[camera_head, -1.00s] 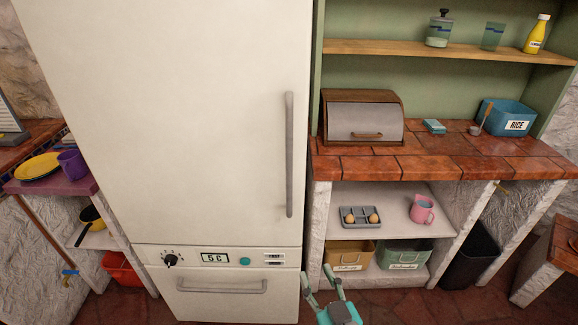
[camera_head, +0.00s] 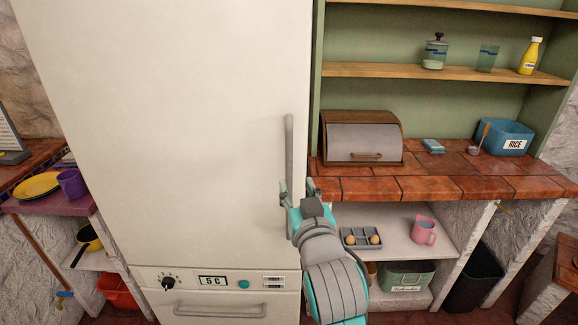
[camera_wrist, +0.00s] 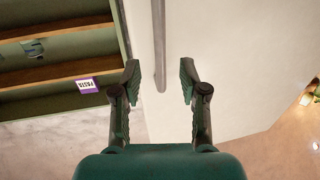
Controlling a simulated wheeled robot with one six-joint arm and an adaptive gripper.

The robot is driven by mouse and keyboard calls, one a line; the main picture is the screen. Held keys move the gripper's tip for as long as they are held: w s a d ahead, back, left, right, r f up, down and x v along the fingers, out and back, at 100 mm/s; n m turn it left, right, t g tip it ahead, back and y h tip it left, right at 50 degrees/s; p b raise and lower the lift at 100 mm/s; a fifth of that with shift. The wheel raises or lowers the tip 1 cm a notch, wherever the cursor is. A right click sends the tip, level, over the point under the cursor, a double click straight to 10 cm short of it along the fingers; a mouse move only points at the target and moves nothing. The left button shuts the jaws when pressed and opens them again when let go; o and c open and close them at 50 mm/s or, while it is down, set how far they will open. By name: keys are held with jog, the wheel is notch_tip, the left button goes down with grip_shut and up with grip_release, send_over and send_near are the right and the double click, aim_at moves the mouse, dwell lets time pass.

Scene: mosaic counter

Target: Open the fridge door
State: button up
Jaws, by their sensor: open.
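The white fridge door (camera_head: 170,120) is shut and fills the left-middle of the head view. Its long grey vertical handle (camera_head: 289,150) runs along the door's right edge. My gripper (camera_head: 296,188) is at the lower part of this handle, which lies partly behind it. In the wrist view my gripper (camera_wrist: 160,80) is open, its two fingers apart. The handle (camera_wrist: 160,45) ends in the gap between the fingertips there, with space on both sides. The fridge door (camera_wrist: 215,50) shows behind it. Whether either finger touches the handle cannot be told.
A control panel (camera_head: 258,281) and lower drawer handle (camera_head: 220,312) are below the door. To the right, a tiled counter (camera_head: 430,186) holds a bread box (camera_head: 362,140) and a rice bin (camera_head: 505,138).

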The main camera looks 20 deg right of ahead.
aim_at(290, 168)
jog(key=w, duration=0.6)
jog(key=w+d, duration=0.1)
jog(key=w, duration=0.2)
jog(key=shift+w, duration=0.2)
grip_shut()
